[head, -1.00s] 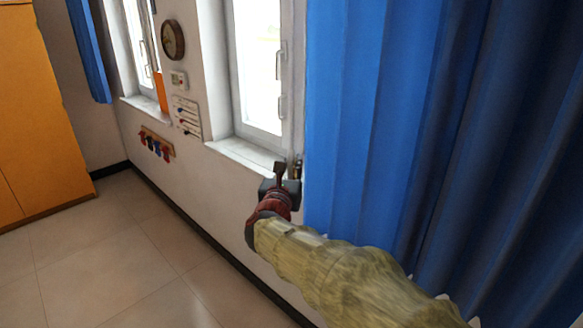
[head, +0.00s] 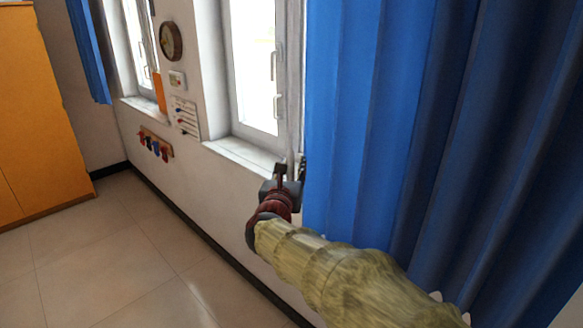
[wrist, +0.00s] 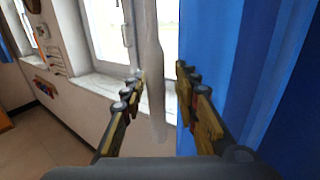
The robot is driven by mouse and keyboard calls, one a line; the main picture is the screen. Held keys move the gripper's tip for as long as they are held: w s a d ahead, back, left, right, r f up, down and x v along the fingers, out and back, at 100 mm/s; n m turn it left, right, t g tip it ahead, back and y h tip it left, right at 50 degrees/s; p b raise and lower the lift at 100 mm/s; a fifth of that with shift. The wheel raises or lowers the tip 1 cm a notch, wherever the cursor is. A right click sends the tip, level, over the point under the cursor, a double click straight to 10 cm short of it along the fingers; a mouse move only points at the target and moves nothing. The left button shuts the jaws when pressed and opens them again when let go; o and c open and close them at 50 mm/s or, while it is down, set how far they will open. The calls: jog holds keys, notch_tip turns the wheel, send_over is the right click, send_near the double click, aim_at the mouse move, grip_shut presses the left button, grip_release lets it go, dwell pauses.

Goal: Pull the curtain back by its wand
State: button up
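The blue curtain (head: 365,110) hangs in folds down the right side of the head view. It also fills the right of the wrist view (wrist: 245,60). A pale, slim wand (wrist: 153,75) hangs upright in the wrist view, in front of the window. My gripper (head: 291,171) is at the curtain's left edge, near window-sill height. In the wrist view my gripper (wrist: 160,80) is open, with one finger on each side of the wand in the picture. I see clear gaps beside the wand and cannot tell its depth relative to the fingertips. I cannot pick the wand out surely in the head view.
The window (head: 255,70) and its sill (head: 243,155) are just left of my gripper. A clock (head: 170,41), a small panel (head: 185,117) and a hook rack (head: 156,143) are on the wall. An orange cabinet (head: 40,110) stands far left. The floor (head: 120,250) between is clear.

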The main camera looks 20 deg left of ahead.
jog(key=shift+r, duration=0.1)
jog(key=s, duration=0.4)
jog(key=s+d, duration=0.1)
jog(key=s, duration=0.3)
jog(key=s+d, duration=0.1)
jog(key=s, duration=0.2)
jog(key=shift+s+d, duration=0.15)
jog(key=shift+s, duration=0.25)
